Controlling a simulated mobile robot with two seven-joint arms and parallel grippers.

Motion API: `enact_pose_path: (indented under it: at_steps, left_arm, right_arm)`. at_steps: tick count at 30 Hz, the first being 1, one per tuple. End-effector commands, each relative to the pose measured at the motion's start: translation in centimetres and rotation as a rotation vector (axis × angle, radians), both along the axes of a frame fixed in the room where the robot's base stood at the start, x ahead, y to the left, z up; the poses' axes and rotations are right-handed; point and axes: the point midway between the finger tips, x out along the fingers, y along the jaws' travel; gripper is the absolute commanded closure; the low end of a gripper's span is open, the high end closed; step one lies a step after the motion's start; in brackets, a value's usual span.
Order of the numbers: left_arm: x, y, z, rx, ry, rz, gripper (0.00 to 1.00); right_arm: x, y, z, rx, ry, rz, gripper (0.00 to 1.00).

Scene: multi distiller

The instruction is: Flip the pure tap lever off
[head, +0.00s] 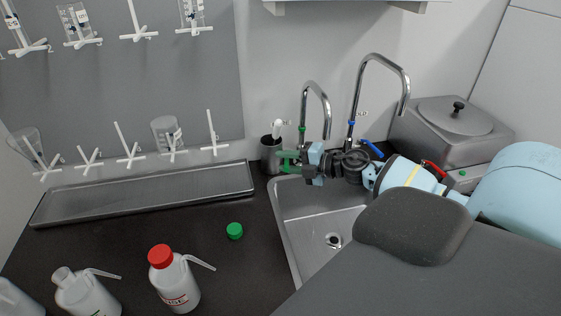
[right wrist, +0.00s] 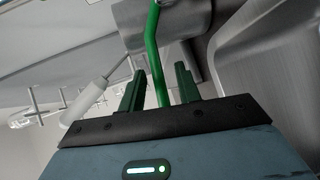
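The shorter chrome tap (head: 318,92) with a green ring stands behind the sink. A taller tap (head: 383,62) with a blue ring and blue lever (head: 373,148) stands to its right. My right gripper (head: 289,160) is at the base of the green-marked tap. In the right wrist view, the bright green lever (right wrist: 153,45) runs between the two dark green fingers of my right gripper (right wrist: 159,72). The fingers are apart, with gaps showing on both sides of the lever. In the head view the lever is hard to tell from the fingers. My left gripper is not in view.
A dark cup (head: 271,154) with a white-handled tool stands just left of the gripper. The steel sink (head: 287,212) lies below, and a steel bath (head: 452,128) stands at right. Wash bottles (head: 176,282) and a green cap (head: 235,231) are on the counter at left.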

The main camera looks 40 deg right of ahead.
Motion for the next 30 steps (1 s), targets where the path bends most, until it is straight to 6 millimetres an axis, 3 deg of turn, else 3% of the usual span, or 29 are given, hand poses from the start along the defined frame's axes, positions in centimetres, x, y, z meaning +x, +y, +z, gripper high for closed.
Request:
enact_pose_path:
  at_steps: [6, 18, 26, 30]
  left_arm:
    - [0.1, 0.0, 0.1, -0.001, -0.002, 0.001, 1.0]
    - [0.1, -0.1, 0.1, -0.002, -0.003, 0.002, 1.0]
    - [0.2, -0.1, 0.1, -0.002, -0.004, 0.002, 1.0]
    - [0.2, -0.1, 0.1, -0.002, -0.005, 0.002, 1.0]
  right_arm:
    - [1.4, 0.6, -0.3, 0.001, -0.002, 0.0, 0.67]
    - [1.7, 0.8, -0.4, 0.0, 0.0, 0.001, 0.67]
    - [1.7, 0.8, -0.4, 0.0, 0.0, 0.001, 0.99]
    - [1.7, 0.8, -0.4, -0.001, 0.0, 0.001, 1.0]
